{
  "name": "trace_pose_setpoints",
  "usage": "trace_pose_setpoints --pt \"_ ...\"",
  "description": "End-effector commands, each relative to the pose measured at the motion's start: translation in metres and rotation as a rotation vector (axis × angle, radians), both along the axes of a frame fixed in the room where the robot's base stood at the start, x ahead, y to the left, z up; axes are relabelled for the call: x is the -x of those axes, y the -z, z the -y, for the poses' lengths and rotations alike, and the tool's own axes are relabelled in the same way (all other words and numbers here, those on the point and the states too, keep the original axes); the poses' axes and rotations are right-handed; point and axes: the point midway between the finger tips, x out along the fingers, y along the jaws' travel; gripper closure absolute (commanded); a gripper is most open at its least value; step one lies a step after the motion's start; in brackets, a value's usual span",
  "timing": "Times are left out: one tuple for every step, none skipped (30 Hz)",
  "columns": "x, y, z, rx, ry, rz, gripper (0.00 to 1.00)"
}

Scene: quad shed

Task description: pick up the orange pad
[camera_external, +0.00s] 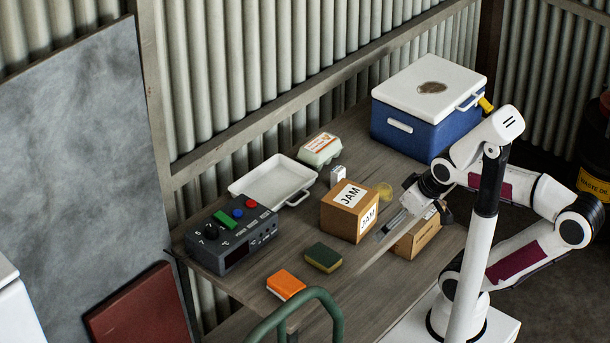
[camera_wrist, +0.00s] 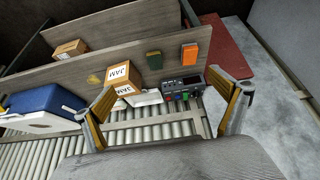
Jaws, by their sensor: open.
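The orange pad (camera_external: 286,284) is a small block with a white lower edge, lying flat near the front edge of the wooden table. In the wrist view the orange pad (camera_wrist: 190,51) is small and lies beyond my fingertips, right of the centre line. My gripper (camera_wrist: 177,92) is open and empty, its two fingers spread wide. In the external view my gripper (camera_external: 414,220) hangs over the right part of the table, beside the jam box and well apart from the pad. Nothing covers the pad.
A green-and-dark sponge (camera_external: 323,257) lies close to the pad. A control box (camera_external: 232,238), a white tray (camera_external: 239,187), a jam box (camera_external: 349,210) and a blue cooler (camera_external: 396,131) stand on the table. A green curved rail (camera_external: 318,294) rises near the pad.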

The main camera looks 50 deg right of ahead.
Motion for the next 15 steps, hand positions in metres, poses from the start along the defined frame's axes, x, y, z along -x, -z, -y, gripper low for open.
trace_pose_setpoints --pt "0.000 0.000 0.000 0.000 0.000 0.000 0.03" --pt "0.000 0.000 0.000 0.000 0.000 0.000 0.03" --pt "0.000 0.000 0.000 0.000 0.000 0.000 0.03" --pt "0.000 0.000 0.000 0.000 0.000 0.000 0.03" --pt "0.000 0.000 0.000 0.000 0.000 0.000 0.03" --pt "0.000 0.000 0.000 0.000 0.000 0.000 0.03" --pt "-0.001 0.000 0.000 0.001 0.000 0.000 0.03" --pt "-0.001 0.000 0.001 0.003 0.001 0.001 0.03" --pt "-0.003 0.000 0.002 0.006 0.001 0.002 0.03" --pt "-0.004 0.000 0.003 0.009 0.002 0.003 0.03" --pt "-0.006 0.000 0.004 0.013 0.003 0.006 0.03" --pt "-0.009 0.000 0.006 0.020 0.004 0.009 0.03" --pt "-0.012 0.000 0.008 0.029 0.005 0.011 0.03" --pt "-0.016 0.000 0.011 0.038 0.006 0.015 0.03" --pt "-0.021 0.000 0.014 0.050 0.006 0.022 0.03"
